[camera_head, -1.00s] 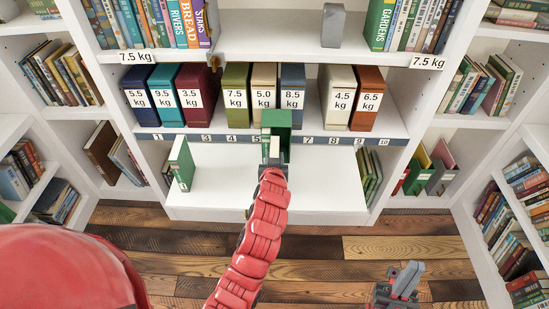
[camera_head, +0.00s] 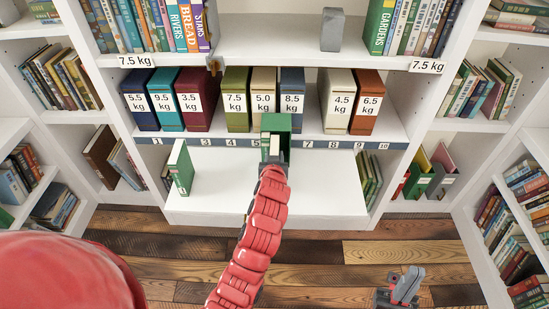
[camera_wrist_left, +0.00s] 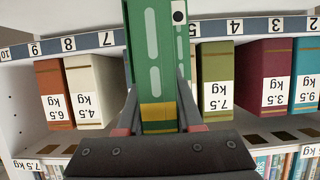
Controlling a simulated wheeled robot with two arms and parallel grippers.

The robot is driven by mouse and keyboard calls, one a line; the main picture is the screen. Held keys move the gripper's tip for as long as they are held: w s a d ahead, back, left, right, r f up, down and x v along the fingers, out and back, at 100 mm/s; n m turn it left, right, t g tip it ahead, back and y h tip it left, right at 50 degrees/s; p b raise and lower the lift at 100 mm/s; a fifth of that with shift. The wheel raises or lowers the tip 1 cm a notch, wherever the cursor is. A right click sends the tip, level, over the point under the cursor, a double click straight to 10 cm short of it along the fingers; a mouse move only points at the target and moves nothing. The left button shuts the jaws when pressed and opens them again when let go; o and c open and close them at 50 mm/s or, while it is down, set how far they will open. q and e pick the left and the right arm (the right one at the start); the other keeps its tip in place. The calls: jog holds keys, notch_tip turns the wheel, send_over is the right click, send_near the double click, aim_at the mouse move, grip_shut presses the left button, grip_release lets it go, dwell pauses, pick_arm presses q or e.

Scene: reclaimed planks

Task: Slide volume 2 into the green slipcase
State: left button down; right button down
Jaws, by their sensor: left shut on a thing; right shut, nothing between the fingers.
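In the head view my left arm reaches up the middle to a green book (camera_head: 274,147) with a cream edge, at the front edge of the number strip. The left wrist view, upside down, shows my left gripper (camera_wrist_left: 157,122) shut on this green book (camera_wrist_left: 152,60), which has pale oval marks and a gold band. A green case, apparently the slipcase (camera_head: 281,122), stands right behind it; a green strip with a black dot (camera_wrist_left: 180,16) shows beside the book. I cannot tell how far the book is inside. My right gripper (camera_head: 414,275) is shut and empty, low on the right.
Weight-labelled volumes stand behind the number strip (camera_head: 215,142), with a gap right of the 8.5 kg one (camera_head: 292,100). Another green book (camera_head: 181,167) stands on the left of the white lower shelf (camera_head: 225,190); thin green books (camera_head: 368,175) stand at its right end.

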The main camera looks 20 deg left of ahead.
pick_arm(q)
jog(key=shift+w+a+r, duration=0.15)
jog(key=shift+w, duration=0.5)
jog(key=shift+c, duration=2.4)
grip_release()
jog(key=shift+s, duration=0.1)
jog(key=p+v, duration=0.5)
jog(key=v, duration=1.2)
jog(key=shift+s+p, duration=0.2)
jog(key=shift+p, duration=0.15)
